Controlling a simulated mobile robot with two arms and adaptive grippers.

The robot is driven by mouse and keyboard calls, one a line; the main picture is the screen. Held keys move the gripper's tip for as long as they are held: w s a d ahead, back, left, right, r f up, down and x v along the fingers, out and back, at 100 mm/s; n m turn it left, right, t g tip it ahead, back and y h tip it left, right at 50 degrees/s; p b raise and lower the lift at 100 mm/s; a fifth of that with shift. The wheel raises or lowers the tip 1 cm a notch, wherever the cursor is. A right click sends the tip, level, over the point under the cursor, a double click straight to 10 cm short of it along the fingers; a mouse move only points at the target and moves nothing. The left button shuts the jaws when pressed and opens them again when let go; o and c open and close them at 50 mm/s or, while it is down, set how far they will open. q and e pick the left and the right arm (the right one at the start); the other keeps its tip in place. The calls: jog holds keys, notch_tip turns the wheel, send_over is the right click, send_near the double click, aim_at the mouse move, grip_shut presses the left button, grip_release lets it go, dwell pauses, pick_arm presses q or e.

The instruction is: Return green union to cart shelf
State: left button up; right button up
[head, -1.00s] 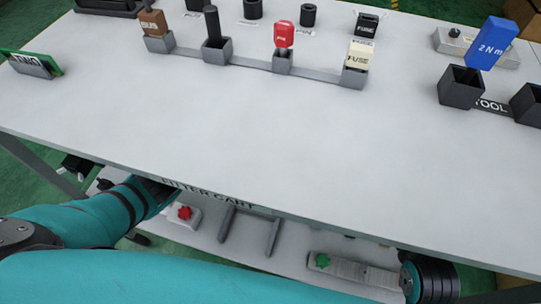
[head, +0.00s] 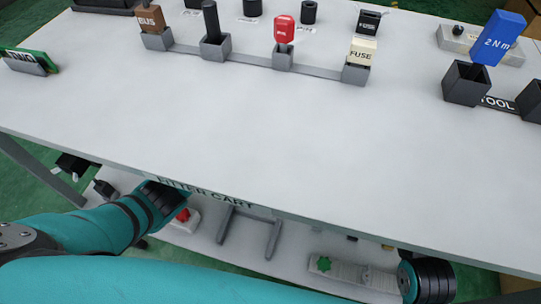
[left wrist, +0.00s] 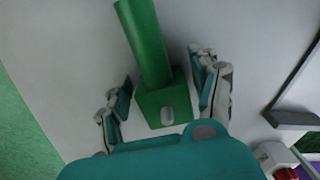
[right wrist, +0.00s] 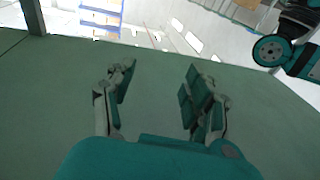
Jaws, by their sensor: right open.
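The green union (left wrist: 163,100), a square green block with a long round green tube, shows in the left wrist view against a pale grey surface that looks like the cart's lower shelf. My left gripper (left wrist: 162,84) has its fingers apart on either side of the block. A small gap shows at the left finger; contact at the right finger cannot be told. In the head view the left hand and the union are hidden beneath the front edge of the cart top (head: 300,150). My right gripper (right wrist: 158,82) is open and empty above the green floor.
The front edge of the top overhangs the left hand. The middle of the top is clear.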

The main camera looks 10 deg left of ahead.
pick_arm(q)
jog(key=shift+r, duration=0.1)
jog(key=shift+r, duration=0.25)
notch_tip(320, 180, up, 7)
jog(key=shift+f+p, duration=0.1)
jog(key=shift+p, duration=1.15)
pick_arm(e)
jog(key=s+d+f+g+h, duration=0.2)
jog(key=f+g, duration=0.4)
jog(key=f, duration=0.4)
jog(key=shift+s+d+f+g, duration=0.2)
jog(key=shift+s+g, duration=0.1)
jog(key=shift+s, duration=0.25)
